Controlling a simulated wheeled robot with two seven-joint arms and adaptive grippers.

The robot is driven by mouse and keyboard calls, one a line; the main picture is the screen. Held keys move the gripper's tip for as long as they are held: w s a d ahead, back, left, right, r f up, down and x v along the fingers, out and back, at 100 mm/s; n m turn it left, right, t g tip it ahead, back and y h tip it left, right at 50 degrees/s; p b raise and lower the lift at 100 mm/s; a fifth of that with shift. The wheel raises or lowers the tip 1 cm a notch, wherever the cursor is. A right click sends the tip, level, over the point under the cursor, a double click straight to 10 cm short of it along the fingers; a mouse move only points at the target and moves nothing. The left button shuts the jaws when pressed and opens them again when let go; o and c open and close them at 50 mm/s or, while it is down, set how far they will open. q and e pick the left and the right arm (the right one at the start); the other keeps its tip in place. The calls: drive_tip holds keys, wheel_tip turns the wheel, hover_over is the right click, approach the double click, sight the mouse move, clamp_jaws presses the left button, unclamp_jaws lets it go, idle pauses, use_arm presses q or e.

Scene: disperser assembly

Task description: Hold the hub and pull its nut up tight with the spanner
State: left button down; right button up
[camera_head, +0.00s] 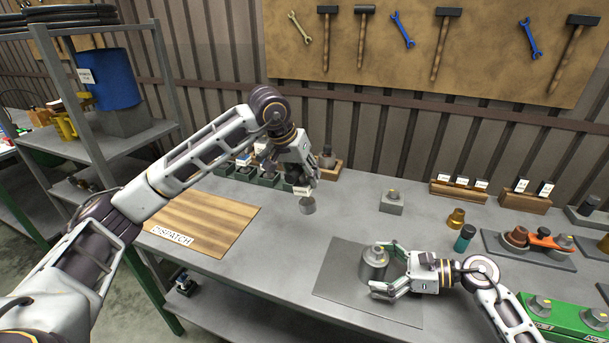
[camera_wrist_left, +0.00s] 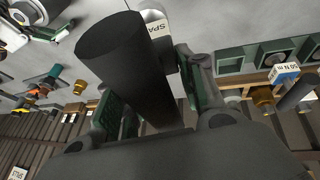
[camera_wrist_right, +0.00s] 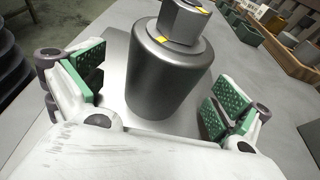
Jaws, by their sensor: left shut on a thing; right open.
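The hub (camera_head: 373,266), a grey metal cylinder, stands upright on the dark mat (camera_head: 335,262). Its hex nut (camera_wrist_right: 180,20), with yellow marks, sits on top. My right gripper (camera_head: 388,268) is open, its green-padded fingers on either side of the hub. In the right wrist view the hub (camera_wrist_right: 165,80) stands between the pads with gaps at both sides. My left gripper (camera_head: 303,187) is shut on the spanner (camera_wrist_left: 125,60), a dark cylindrical tool. The spanner's lower end (camera_head: 308,206) shows below the fingers, above the bench, back left of the hub.
A wooden dispatch board (camera_head: 205,225) lies at left. A row of dark holders (camera_head: 265,178) stands behind the left gripper. A block with a nut (camera_head: 392,202), a teal bottle (camera_head: 464,238), a tray with an orange piece (camera_head: 528,252) and a green case (camera_head: 565,318) stand at right.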

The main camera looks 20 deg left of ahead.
use_arm(q)
drive_tip(key=shift+r, duration=0.1)
use_arm(e)
drive_tip(key=c, duration=0.6)
drive_tip(key=shift+c, duration=0.5)
drive_tip(key=c, duration=1.1)
use_arm(q)
drive_tip(key=s+d+r+m, duration=0.1)
drive_tip(key=s+d+m, duration=0.1)
drive_tip(key=d+m, duration=0.2)
drive_tip(key=s+d+r+m+g+h, duration=0.1)
drive_tip(key=s+d+r+m, duration=0.1)
drive_tip(key=d, duration=0.9)
drive_tip(key=s+d+r+m+g, duration=0.1)
drive_tip(key=s+d+m, duration=0.3)
drive_tip(key=d, duration=0.4)
drive_tip(key=shift+r+m+h, duration=0.4)
drive_tip(key=shift+r+m, duration=0.2)
drive_tip(key=shift+m, duration=0.3)
drive_tip(key=shift+s, duration=0.1)
